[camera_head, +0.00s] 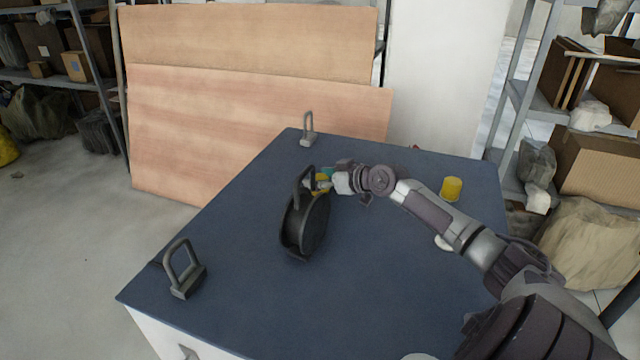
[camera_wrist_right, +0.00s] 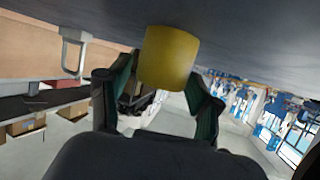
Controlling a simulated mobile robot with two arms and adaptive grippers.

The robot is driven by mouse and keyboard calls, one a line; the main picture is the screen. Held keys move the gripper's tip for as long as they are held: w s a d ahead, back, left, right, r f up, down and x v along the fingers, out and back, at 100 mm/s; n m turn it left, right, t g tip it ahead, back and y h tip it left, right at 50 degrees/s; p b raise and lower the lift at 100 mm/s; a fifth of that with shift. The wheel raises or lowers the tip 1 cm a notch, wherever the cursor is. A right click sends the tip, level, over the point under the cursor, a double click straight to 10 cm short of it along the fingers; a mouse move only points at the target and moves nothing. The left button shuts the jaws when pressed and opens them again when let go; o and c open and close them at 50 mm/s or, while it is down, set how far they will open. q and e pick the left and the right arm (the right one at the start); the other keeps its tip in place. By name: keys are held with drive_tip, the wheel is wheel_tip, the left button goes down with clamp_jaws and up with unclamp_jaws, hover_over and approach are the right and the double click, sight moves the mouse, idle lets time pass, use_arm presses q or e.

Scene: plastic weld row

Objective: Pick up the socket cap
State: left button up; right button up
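A yellow cylinder (camera_wrist_right: 169,58), likely the socket cap, stands between the fingers of my right gripper (camera_wrist_right: 163,75) in the right wrist view. The fingers sit close on both sides of it; I cannot tell whether they press on it. In the head view, my right gripper (camera_head: 326,180) is over the middle of the blue table, with a small yellow part (camera_head: 320,187) showing at its fingers, partly hidden by a black reel-like object (camera_head: 305,225). Another yellow cylinder (camera_head: 452,188) stands upright on the table's right side. My left gripper is not in view.
The blue table (camera_head: 240,280) has a grey shackle-like block (camera_head: 185,275) at the front left and another (camera_head: 308,132) at the back. A small white item shows partly behind my right forearm. Wooden boards (camera_head: 250,110) lean behind the table. The table's left area is mostly clear.

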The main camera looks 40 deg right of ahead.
drive_tip(key=c, duration=0.7)
drive_tip(key=shift+r, duration=0.15)
